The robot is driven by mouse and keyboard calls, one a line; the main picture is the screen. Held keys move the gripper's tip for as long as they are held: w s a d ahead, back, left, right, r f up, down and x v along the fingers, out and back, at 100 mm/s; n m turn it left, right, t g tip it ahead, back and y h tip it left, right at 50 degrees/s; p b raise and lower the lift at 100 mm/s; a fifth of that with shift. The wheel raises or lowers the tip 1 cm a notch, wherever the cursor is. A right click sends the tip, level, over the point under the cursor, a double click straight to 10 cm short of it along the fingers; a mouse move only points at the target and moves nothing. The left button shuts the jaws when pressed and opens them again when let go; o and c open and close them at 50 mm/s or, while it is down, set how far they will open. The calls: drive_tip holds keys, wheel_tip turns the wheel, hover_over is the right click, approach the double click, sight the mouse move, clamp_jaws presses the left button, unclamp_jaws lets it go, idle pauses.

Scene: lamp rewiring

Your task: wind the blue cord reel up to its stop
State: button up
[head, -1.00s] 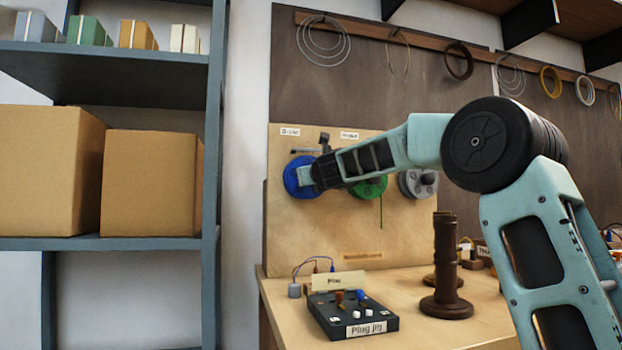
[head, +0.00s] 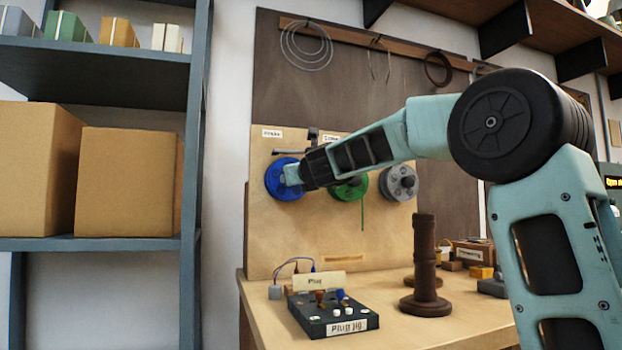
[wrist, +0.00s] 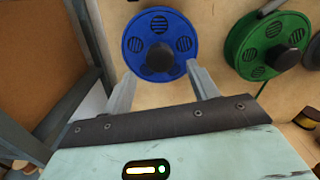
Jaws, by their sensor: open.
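The blue cord reel (head: 275,183) is mounted at the left of an upright wooden board. It also shows in the wrist view (wrist: 135,45), with round slotted holes and a dark central knob (wrist: 160,57). My gripper (wrist: 161,70) is open, its two fingers spread on either side of the knob at the reel's lower half. Nothing shows between the fingers except the knob area. I cannot tell whether the fingertips touch the reel. In the head view my gripper (head: 292,174) covers the reel's right part.
A green reel (head: 352,188) with a hanging cord and a grey reel (head: 398,182) sit to the right. Below, the bench holds a plug jig (head: 335,318) and a dark turned post (head: 425,262). A shelf with cardboard boxes (head: 128,180) stands at the left.

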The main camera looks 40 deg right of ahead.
drive_tip(key=b+v, duration=0.1)
drive_tip(key=v, duration=1.1)
drive_tip(key=shift+w, duration=0.1)
